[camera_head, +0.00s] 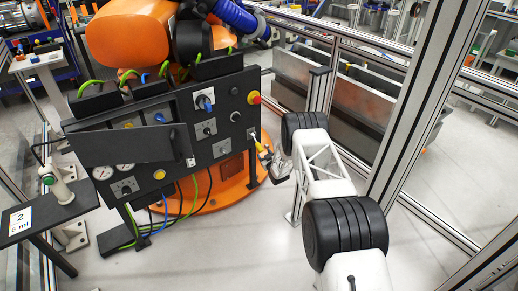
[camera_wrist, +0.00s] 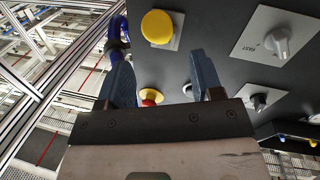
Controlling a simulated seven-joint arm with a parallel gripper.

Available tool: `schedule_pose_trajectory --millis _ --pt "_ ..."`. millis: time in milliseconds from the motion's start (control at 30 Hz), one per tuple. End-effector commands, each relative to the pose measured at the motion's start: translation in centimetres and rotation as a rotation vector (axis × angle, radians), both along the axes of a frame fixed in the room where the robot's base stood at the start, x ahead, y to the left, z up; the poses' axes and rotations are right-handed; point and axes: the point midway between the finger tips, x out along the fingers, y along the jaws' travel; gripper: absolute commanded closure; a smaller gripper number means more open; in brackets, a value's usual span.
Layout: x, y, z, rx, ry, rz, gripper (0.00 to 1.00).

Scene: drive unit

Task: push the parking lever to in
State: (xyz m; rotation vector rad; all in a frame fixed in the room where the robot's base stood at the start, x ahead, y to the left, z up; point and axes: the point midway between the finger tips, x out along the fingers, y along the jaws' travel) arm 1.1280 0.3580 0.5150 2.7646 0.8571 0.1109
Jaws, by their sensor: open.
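The parking lever appears to be the yellow-ended lever (camera_head: 260,146) on a small plate at the lower right of the black control panel (camera_head: 160,130). In the wrist view, its round yellow end (camera_wrist: 158,27) faces the camera, with a light plate partly visible behind it. My gripper (camera_head: 272,160) is just to the right of the lever in the head view. In the wrist view, my gripper (camera_wrist: 157,58) is open, and the yellow end appears above the gap between its fingertips.
A red emergency stop (camera_head: 254,97) on a yellow base sits above the lever, with a black knob (camera_head: 235,117) close by. A rotary switch (camera_wrist: 281,41) is at the right in the wrist view. An orange machine (camera_head: 130,38) stands behind the panel. Metal framing (camera_head: 410,110) runs along the right.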

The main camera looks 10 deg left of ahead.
Motion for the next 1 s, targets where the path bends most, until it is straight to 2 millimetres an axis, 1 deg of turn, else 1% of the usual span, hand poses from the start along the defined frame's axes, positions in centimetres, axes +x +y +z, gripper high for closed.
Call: schedule_pose_trajectory --millis 367,567,767,1000 --pt "0.0 0.0 -0.1 0.0 0.0 0.0 0.4" --pt "0.3 0.3 -0.1 0.0 0.0 0.0 0.4" --pt "1.4 1.0 -0.1 0.001 -0.001 0.0 0.4" --pt "3.3 2.2 -0.1 0.001 0.0 0.0 0.4"
